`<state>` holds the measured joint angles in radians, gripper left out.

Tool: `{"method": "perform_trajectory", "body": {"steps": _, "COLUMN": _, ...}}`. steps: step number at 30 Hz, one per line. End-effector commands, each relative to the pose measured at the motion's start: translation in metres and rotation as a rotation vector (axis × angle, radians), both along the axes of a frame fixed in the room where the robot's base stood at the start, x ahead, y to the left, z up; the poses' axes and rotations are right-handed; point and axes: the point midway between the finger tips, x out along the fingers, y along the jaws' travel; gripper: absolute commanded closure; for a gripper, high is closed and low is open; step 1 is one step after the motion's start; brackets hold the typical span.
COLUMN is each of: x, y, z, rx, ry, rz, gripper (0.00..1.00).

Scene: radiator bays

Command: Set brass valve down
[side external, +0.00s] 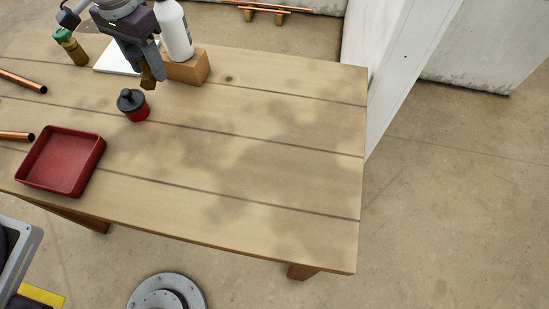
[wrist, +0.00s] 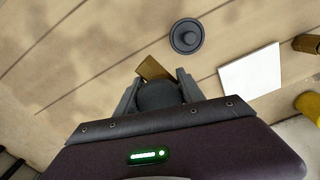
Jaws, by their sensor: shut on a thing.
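My gripper (side external: 146,64) is shut on the brass valve (side external: 148,79) and holds it above the back part of the wooden table. In the wrist view the valve (wrist: 154,69) shows as a brass block just past the fingertips of my gripper (wrist: 159,82). A dark rounded part sits between the fingers, and I cannot tell whether it belongs to the valve. The rest of the valve is hidden by the fingers. I cannot tell how far the valve is above the table.
A red pot with a black lid (side external: 133,105) stands close in front of my gripper. A white plate (side external: 112,59), a wooden block (side external: 188,68) with a white bottle (side external: 174,30), and a green-capped item (side external: 70,46) are nearby. A red tray (side external: 61,161) lies front left. The table's right half is clear.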

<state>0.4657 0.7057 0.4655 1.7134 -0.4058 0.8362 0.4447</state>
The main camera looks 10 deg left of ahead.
Motion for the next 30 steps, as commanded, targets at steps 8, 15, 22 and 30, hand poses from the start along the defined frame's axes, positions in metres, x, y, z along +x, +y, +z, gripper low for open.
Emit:
{"method": "perform_trajectory", "body": {"steps": 8, "x": 0.029, "y": -0.09, "z": 0.002, "rx": -0.002, "ry": -0.022, "rz": -0.332, "gripper": 1.0}}
{"method": "perform_trajectory", "body": {"steps": 15, "x": 0.032, "y": -0.204, "z": 0.004, "rx": -0.005, "ry": -0.04, "rz": -0.943, "gripper": 1.0}}
{"method": "perform_trajectory", "body": {"steps": 22, "x": -0.016, "y": -0.309, "z": -0.007, "rx": -0.007, "ry": -0.035, "rz": -1.691, "gripper": 1.0}}
{"method": "perform_trajectory", "body": {"steps": 30, "x": -0.078, "y": -0.365, "z": -0.022, "rx": -0.016, "ry": -0.013, "rz": -2.213, "gripper": 1.0}}
